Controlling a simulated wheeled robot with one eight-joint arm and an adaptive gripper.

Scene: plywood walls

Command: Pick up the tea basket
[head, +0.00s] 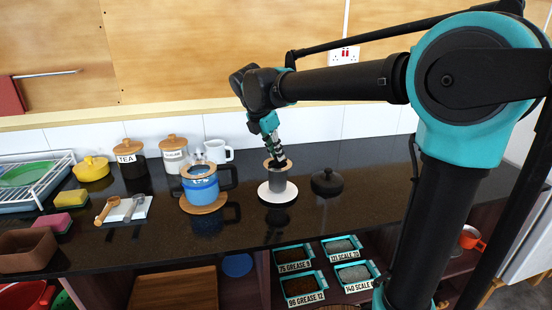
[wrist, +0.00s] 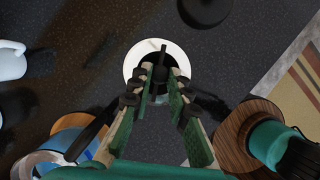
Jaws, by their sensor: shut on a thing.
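The tea basket (head: 278,178) shows in the head view as a grey cylinder below a wooden ring, upright over a round white disc (head: 277,194). My gripper (head: 275,160) points down into its top. In the wrist view my fingers (wrist: 159,84) are closed around a dark narrow part of the basket (wrist: 158,64), above the white disc (wrist: 134,66). The fingers hide much of the basket. I cannot tell whether it is touching the disc or slightly raised.
A black lid (head: 327,182) lies to the right. A blue pot (head: 201,188) stands on a wooden trivet to the left. A white mug (head: 218,151) and the tea (head: 130,160) and sugar jars are behind. The dark counter in front is clear; open shelves with labelled trays are below.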

